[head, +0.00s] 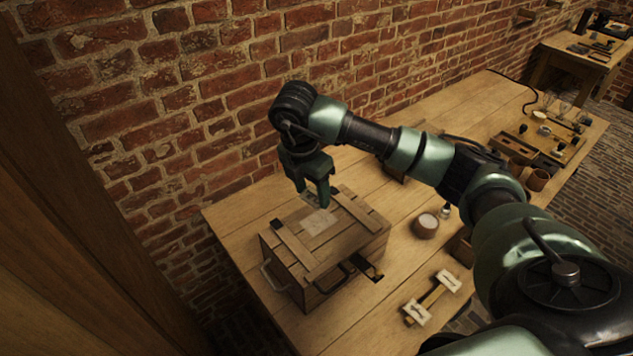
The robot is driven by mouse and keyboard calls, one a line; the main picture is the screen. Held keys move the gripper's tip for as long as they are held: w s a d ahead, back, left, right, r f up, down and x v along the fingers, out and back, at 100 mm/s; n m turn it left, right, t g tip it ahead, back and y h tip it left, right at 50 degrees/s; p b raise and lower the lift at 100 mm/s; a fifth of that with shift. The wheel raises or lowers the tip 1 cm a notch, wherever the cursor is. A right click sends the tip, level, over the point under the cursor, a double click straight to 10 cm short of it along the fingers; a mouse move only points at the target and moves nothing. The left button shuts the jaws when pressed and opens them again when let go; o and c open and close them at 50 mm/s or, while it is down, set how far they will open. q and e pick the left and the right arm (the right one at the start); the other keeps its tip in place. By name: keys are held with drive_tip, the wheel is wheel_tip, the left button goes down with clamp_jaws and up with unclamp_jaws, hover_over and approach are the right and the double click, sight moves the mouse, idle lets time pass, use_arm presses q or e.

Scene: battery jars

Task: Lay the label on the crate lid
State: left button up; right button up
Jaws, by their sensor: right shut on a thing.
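The wooden crate (345,278) stands on the near-left part of the table. Its plank lid (297,248) has raised battens and is shut. The label (317,222), a small pale rectangle, shows at the lid's middle between the battens. My right gripper (323,203) points down over the lid and is shut on the label at its far edge. The label looks flat against the lid or just above it; I cannot tell which. The fingers hide part of its far edge. My left gripper is out of view.
The table (395,265) runs along a brick wall. Right of the crate are a round jar (426,226) and a wooden holder with white ends (432,297). Trays and tools (545,137) fill the far end. My right arm crosses above the table.

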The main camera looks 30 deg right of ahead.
sight(319, 221)
drive_tip(key=m, duration=0.2)
drive_tip(key=d+m, duration=0.1)
drive_tip(key=m, duration=0.1)
drive_tip(key=shift+w+d+m+g, duration=0.15)
drive_tip(key=shift+m+g, duration=0.25)
drive_tip(key=shift+d+f+m, duration=0.1)
drive_tip(key=shift+f+m, duration=0.1)
drive_tip(key=shift+m, duration=0.1)
drive_tip(key=shift+f+b, duration=2.65)
drive_tip(key=shift+f, duration=1.65)
drive_tip(key=o, duration=1.4)
drive_tip(key=shift+c, duration=0.2)
